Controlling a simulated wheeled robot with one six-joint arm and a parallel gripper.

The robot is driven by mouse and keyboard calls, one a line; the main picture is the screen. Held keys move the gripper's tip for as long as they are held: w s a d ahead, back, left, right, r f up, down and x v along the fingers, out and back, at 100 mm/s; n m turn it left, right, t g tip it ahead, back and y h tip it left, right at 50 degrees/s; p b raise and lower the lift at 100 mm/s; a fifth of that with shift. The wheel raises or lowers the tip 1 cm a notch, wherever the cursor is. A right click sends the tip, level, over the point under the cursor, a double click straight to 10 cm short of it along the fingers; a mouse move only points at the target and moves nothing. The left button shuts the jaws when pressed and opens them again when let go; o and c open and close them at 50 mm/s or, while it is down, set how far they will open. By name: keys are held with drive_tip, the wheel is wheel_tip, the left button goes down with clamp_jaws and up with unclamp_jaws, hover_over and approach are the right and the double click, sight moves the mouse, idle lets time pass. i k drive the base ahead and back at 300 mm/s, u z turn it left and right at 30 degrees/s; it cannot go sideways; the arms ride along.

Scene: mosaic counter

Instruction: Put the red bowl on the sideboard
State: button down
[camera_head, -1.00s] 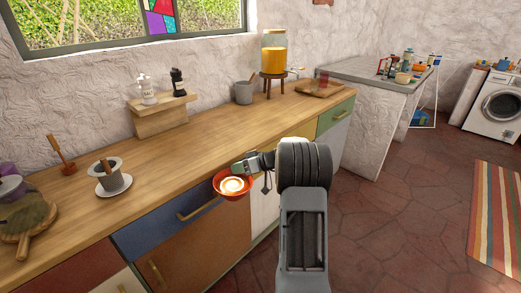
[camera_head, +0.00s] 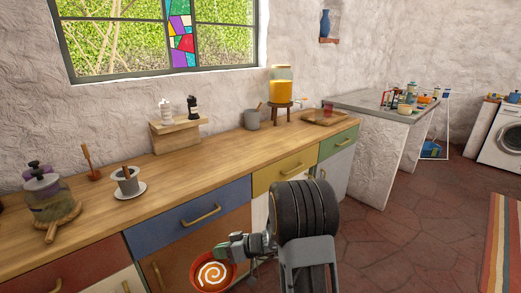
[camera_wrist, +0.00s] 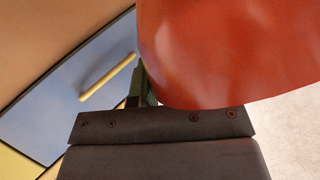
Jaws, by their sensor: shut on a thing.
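The red bowl (camera_head: 231,283) has a white and orange spiral inside. It is at the bottom of the head view, off the floor in front of the cabinet doors and below the counter top. My gripper (camera_head: 232,250) is shut on the bowl's rim. In the wrist view the bowl (camera_wrist: 235,50) fills the upper right, close to the gripper (camera_wrist: 145,85). The wooden counter (camera_head: 200,160), which may be the sideboard, has coloured drawers along its front.
On the counter stand a grey mortar (camera_head: 128,182) on a saucer, a lidded glass jar (camera_head: 47,195), a shaker shelf (camera_head: 177,135), a grey pot (camera_head: 252,120) and a juice dispenser (camera_head: 281,90). The counter's front middle is bare. A stone-topped counter (camera_head: 365,103) stands beyond.

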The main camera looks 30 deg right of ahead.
sight(262, 144)
drive_tip(key=k, duration=1.1)
drive_tip(key=z, duration=0.65)
drive_tip(key=i, duration=1.6)
drive_tip(key=u, duration=0.2)
